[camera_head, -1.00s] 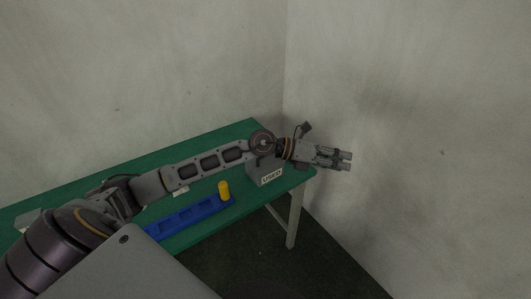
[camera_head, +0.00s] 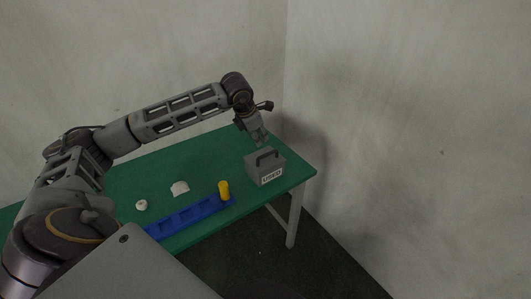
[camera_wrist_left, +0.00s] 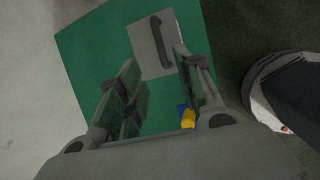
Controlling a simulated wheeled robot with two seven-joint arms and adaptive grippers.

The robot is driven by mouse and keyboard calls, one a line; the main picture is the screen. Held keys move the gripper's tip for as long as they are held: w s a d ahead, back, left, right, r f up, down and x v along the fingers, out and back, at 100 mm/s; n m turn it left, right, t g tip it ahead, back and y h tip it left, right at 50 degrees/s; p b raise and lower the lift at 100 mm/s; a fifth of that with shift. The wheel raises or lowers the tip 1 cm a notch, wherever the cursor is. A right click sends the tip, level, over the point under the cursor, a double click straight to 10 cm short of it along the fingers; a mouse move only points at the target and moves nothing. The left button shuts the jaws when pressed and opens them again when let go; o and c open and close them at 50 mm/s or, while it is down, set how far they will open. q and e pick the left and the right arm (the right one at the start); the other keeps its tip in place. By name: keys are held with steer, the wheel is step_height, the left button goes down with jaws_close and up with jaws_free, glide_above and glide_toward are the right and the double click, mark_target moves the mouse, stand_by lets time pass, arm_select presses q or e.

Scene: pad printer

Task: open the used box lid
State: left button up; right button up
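The used box (camera_head: 267,176) is a grey box with a "USED" label on its front, at the right end of the green table. Its lid (camera_head: 257,163) is shut and has a dark arched handle (camera_head: 267,154) on top. In the left wrist view the lid (camera_wrist_left: 147,50) and handle (camera_wrist_left: 161,45) show beyond the fingertips. My left gripper (camera_head: 259,140) points down just above and behind the handle, apart from it. In the left wrist view its fingers (camera_wrist_left: 158,67) are spread with nothing between them. My right gripper is not in view.
A blue tray (camera_head: 187,218) lies along the table's front edge, with a yellow cylinder (camera_head: 224,190) at its right end. A white half-round piece (camera_head: 180,188) and a small white ring (camera_head: 142,205) lie on the green table (camera_head: 125,180). Walls stand close behind and right.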

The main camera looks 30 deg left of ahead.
mark_target(266, 154)
arm_select(q)
steer(key=p+x, duration=0.2)
steer(key=x, duration=1)
steer(key=shift+w+f, duration=0.3)
steer(key=shift+f, duration=0.25)
steer(key=shift+w+f, duration=0.1)
steer(key=shift+f, duration=0.2)
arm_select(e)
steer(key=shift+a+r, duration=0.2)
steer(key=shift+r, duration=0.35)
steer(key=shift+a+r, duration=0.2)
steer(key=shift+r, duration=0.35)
arm_select(q)
jaws_close()
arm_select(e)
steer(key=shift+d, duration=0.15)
